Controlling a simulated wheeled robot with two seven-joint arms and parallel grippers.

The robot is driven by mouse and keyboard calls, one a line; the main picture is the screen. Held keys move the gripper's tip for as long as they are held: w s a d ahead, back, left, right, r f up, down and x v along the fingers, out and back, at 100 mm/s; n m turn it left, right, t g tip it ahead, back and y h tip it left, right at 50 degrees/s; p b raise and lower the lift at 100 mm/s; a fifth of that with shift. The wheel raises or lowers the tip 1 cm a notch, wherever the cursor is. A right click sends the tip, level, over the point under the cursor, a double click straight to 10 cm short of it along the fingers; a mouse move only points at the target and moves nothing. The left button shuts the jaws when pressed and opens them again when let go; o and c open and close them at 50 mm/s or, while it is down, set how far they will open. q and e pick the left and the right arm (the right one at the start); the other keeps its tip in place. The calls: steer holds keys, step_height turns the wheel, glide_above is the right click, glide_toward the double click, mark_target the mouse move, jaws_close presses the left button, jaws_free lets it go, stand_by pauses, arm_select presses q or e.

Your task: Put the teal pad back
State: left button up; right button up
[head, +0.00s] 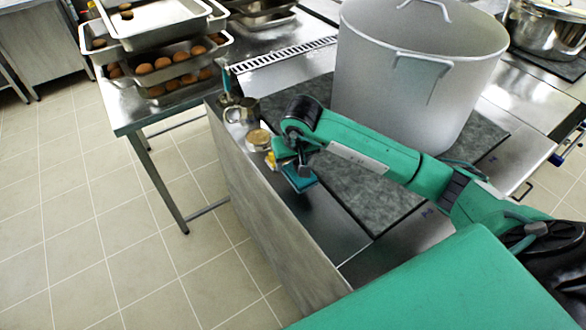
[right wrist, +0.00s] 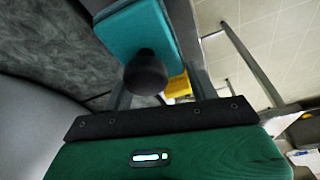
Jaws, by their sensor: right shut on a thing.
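The teal pad (head: 301,181) is at the left edge of the steel counter, beside the dark stone-like slab. In the right wrist view the teal pad (right wrist: 138,30) shows as a flat block with a dark round knob (right wrist: 146,72). My right gripper (head: 303,167) is shut on the pad by this knob, with its fingers on either side. I cannot tell whether the pad touches the counter. My left gripper is not in view.
A large grey stockpot (head: 415,75) stands on the dark slab (head: 365,185). A round tin (head: 258,138), a metal mug (head: 247,110) and a small yellow item (head: 270,160) line the counter's left edge. Stacked trays (head: 160,25) with brown round items stand behind. The counter's front strip is clear.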

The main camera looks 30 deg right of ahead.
mark_target(293, 172)
steer(key=shift+f, duration=0.6)
step_height(293, 172, down, 4)
steer(key=shift+r+p, duration=0.25)
steer(key=shift+p, duration=0.15)
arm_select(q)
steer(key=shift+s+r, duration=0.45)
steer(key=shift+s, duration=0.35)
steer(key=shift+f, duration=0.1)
arm_select(e)
steer(key=shift+f, duration=0.1)
steer(key=o, duration=1)
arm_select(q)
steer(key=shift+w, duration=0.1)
arm_select(e)
steer(key=shift+o, duration=0.2)
